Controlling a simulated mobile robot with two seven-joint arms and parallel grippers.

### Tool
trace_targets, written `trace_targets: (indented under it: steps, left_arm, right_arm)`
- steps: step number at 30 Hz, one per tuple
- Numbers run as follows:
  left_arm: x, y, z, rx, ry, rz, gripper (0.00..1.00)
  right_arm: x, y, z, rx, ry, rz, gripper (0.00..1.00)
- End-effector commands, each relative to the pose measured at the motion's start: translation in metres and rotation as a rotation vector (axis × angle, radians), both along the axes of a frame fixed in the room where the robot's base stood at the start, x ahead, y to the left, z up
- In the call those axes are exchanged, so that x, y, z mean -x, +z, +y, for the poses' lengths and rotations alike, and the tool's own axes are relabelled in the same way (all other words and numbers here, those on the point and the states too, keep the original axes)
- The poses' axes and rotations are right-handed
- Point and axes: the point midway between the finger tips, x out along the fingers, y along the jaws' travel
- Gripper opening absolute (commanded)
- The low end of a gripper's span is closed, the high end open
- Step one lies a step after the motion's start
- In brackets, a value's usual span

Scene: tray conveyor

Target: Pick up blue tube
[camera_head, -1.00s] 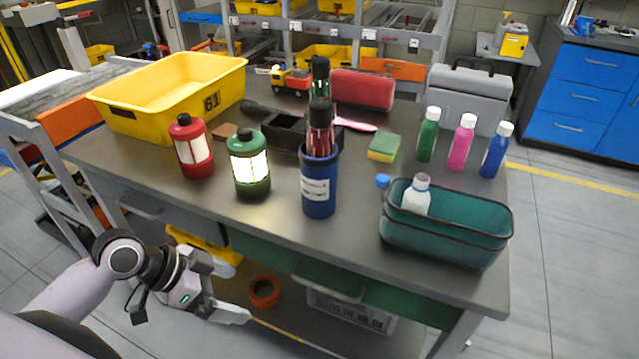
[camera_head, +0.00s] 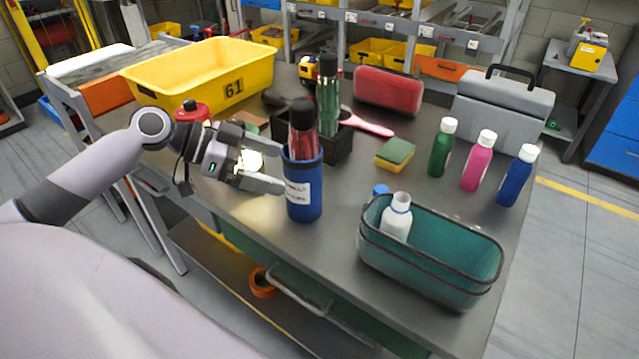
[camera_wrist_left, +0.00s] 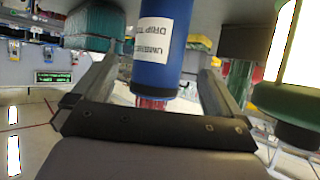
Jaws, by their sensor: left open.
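The blue tube (camera_head: 303,207) stands upright on the workbench near its front edge. It has a white label, and a dark-capped red umbrella (camera_head: 304,140) sticks out of its top. My left gripper (camera_head: 280,170) is open at the left side of the tube, at the height of its upper half. In the left wrist view, which appears upside down, the blue tube (camera_wrist_left: 180,55) shows between the two spread fingers (camera_wrist_left: 155,95). I cannot tell whether either finger touches it. My right gripper is not in view.
My left gripper partly hides a lit green lantern (camera_head: 250,160); a red lantern (camera_head: 190,110) stands behind my arm. A black organizer (camera_head: 338,146) is behind the tube. A teal bin (camera_head: 430,275) with a white bottle is to the right. The bench between tube and bin is clear.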

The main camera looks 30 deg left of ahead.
Motion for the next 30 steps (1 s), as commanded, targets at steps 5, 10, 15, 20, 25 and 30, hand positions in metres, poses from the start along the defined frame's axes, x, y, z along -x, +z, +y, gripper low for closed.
trace_targets:
  steps: [5,10,15,20,25,30]
  left_arm:
    - [-0.006,-0.002,-0.006,0.004,0.000,-0.002,1.00]
    - [-0.011,-0.007,-0.012,0.002,0.000,-0.001,1.00]
    - [-0.015,-0.011,-0.018,0.003,0.000,-0.001,1.00]
    - [-0.025,-0.020,-0.030,0.004,0.000,-0.002,1.00]
    - [-0.036,-0.030,-0.043,0.004,0.000,-0.001,1.00]
    - [-0.040,-0.035,-0.048,0.001,0.000,0.000,1.00]
  right_arm:
    - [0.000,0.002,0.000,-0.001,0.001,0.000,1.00]
    - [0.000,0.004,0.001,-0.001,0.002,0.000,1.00]
    - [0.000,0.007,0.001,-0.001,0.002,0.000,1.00]
    - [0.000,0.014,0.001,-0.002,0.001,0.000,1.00]
    - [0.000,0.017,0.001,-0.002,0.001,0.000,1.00]
    - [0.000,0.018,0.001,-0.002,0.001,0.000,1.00]
